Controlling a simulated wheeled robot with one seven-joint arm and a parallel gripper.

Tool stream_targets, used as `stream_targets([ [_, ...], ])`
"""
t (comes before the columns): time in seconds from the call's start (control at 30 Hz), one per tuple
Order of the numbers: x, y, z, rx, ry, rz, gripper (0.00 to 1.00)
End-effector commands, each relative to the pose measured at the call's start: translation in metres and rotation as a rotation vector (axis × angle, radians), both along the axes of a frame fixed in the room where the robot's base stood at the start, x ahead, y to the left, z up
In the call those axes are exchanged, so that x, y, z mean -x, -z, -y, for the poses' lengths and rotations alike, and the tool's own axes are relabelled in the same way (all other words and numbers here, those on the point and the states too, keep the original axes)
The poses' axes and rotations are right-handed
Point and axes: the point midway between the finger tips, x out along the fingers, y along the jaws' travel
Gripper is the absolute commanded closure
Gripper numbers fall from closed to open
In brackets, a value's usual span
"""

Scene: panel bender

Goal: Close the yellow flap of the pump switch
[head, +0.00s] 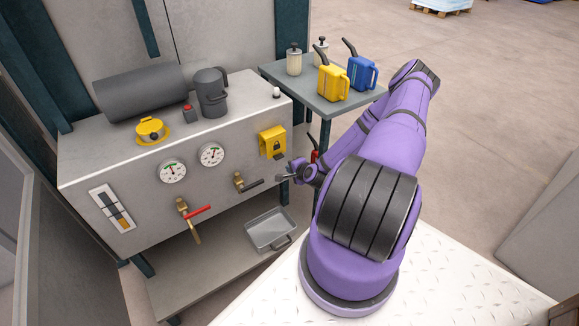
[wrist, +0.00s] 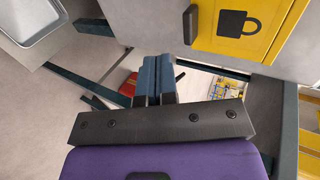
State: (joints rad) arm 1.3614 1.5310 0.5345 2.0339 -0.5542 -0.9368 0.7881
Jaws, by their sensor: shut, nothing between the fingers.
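The yellow pump switch cover (head: 272,142), marked with a dark padlock, is on the right end of the grey cabinet's front. It also shows close up at the upper right of the wrist view (wrist: 238,30). How far its flap stands open is hard to tell, and the switch itself is not visible. My gripper (head: 284,178) is below and slightly right of the cover, apart from it, near the cabinet's right edge. In the wrist view its two fingers (wrist: 157,78) are together and empty, with the cover beyond them to the upper right.
A black-handled valve (head: 246,184) is just left of my gripper, and a red-handled valve (head: 192,211) is farther left. A metal tray (head: 270,232) lies on the lower shelf. A side table (head: 325,106) with yellow and blue cans stands behind my arm.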

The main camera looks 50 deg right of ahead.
Motion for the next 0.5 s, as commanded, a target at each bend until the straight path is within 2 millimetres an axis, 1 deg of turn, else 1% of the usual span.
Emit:
stream_targets([
  [0.27, 0.037, 0.0, -0.009, -0.001, 0.0, -0.001, 1.0],
  [0.4, 0.059, 0.0, -0.014, -0.002, 0.001, -0.002, 1.0],
  [0.5, 0.071, 0.0, -0.016, -0.002, 0.002, -0.002, 1.0],
])
